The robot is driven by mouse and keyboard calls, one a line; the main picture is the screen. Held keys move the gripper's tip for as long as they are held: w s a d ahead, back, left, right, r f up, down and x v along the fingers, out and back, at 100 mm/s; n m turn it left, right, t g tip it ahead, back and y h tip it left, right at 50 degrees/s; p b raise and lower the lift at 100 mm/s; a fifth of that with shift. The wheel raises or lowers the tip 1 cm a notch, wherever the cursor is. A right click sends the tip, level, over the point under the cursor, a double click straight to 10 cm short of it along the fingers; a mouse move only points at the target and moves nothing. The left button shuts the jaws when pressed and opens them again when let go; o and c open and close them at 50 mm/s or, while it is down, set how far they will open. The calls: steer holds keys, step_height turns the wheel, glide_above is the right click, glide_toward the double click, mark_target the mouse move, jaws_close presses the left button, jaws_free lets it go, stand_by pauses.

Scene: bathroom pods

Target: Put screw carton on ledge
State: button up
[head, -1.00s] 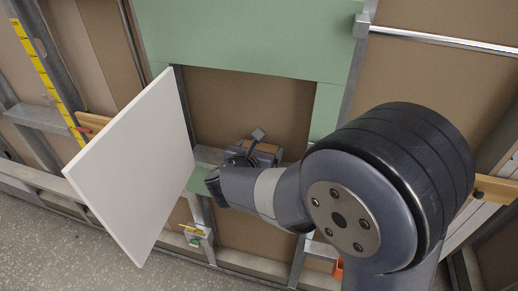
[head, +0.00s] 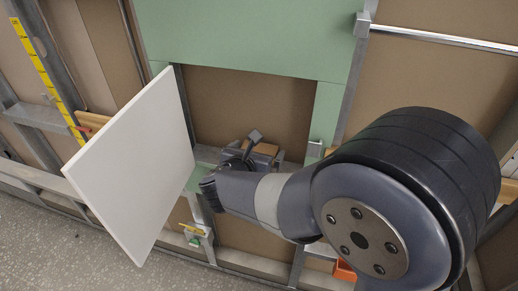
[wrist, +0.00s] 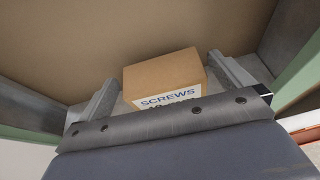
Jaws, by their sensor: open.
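The screw carton (wrist: 160,74) is a small brown box with a white label reading SCREWS. It sits on the grey ledge (head: 207,154) in the wall recess, label toward my wrist. In the head view its brown top (head: 266,148) shows just beyond my gripper. My gripper (wrist: 164,72) is open, with one finger on each side of the carton. A gap shows between the carton and the right finger; the left finger is closer to it. The carton's lower part is hidden behind my gripper's body.
A large white panel (head: 135,165) stands tilted left of my arm. Green board (head: 260,35) frames the recess above. A metal rail (head: 440,40) crosses the upper right.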

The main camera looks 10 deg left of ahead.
steer(key=v, duration=1)
steer(key=shift+b, duration=0.35)
stand_by(0.6)
